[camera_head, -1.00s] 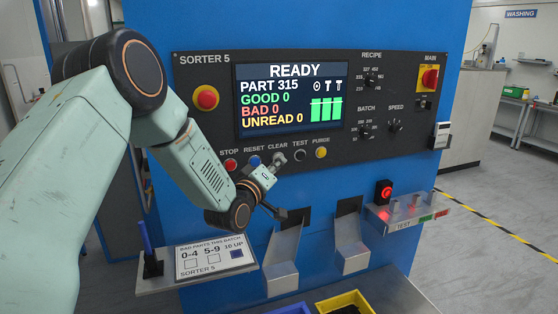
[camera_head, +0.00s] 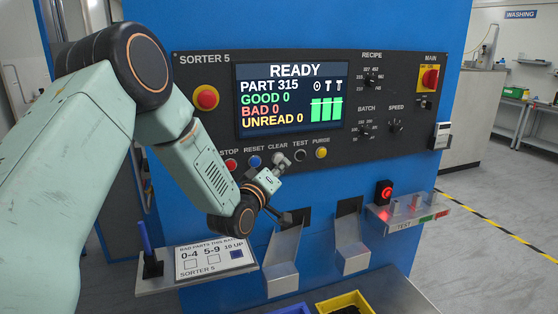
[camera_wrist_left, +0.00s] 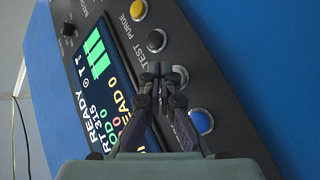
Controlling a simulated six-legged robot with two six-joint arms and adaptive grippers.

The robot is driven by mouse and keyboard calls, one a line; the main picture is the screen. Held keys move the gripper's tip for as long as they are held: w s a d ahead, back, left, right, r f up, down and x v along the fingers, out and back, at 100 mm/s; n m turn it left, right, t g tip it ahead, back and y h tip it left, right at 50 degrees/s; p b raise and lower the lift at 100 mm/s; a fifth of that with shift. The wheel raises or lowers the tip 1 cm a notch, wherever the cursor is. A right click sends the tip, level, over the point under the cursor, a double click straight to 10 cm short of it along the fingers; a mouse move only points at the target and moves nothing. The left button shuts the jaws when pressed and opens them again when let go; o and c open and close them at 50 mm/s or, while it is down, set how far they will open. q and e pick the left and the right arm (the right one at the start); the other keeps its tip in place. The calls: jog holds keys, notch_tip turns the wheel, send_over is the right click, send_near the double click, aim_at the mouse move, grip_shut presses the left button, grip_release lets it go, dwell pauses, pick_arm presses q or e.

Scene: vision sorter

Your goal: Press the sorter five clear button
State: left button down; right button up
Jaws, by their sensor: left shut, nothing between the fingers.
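The sorter five panel (camera_head: 210,130) carries a row of buttons under its screen. The pale clear button (camera_head: 279,158) sits between the blue reset button (camera_head: 254,161) and the dark test button (camera_head: 299,156). My left gripper (camera_head: 274,172) is shut and empty, just below the clear button and very close to it; contact cannot be told. In the left wrist view the shut fingertips (camera_wrist_left: 161,76) are beside the pale clear button (camera_wrist_left: 180,75), partly covering it. The blue reset button (camera_wrist_left: 201,122) is to their lower right. My right gripper is not in view.
The screen (camera_head: 291,98) reads READY, with good, bad and unread at 0. The red stop button (camera_head: 231,164) and yellow purge button (camera_head: 321,153) are at the row's ends. Metal chutes (camera_head: 283,257) and a shelf with a card (camera_head: 215,257) stick out below.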

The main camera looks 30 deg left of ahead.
pick_arm(q)
jog(key=shift+s+d, duration=1.65)
jog(key=shift+d, duration=0.15)
jog(key=s+d+f+m+g+b, duration=0.25)
jog(key=s+f, duration=0.25)
jog(key=f, duration=0.5)
jog(key=s+d+f+m+g+h+b, duration=0.15)
jog(key=s+f+g, duration=0.35)
jog(key=f, duration=0.5)
jog(key=s+d+f+m+g+b, duration=0.1)
jog(key=s+f+m+g+b, duration=0.15)
jog(key=s+f, duration=0.55)
jog(key=s+d+f+m+g+b, duration=0.1)
jog(key=s+f+g+b, duration=0.3)
jog(key=s+f, duration=0.8)
jog(key=s+d+f+m+g+b, duration=0.1)
jog(key=s+f+g+b, duration=0.3)
jog(key=s+f, duration=0.9)
jog(key=s+m+b, duration=0.1)
jog(key=b, duration=0.2)
jog(key=shift+s+d+g, duration=0.15)
jog(key=shift+d+g, duration=0.15)
jog(key=shift+g, duration=0.1)
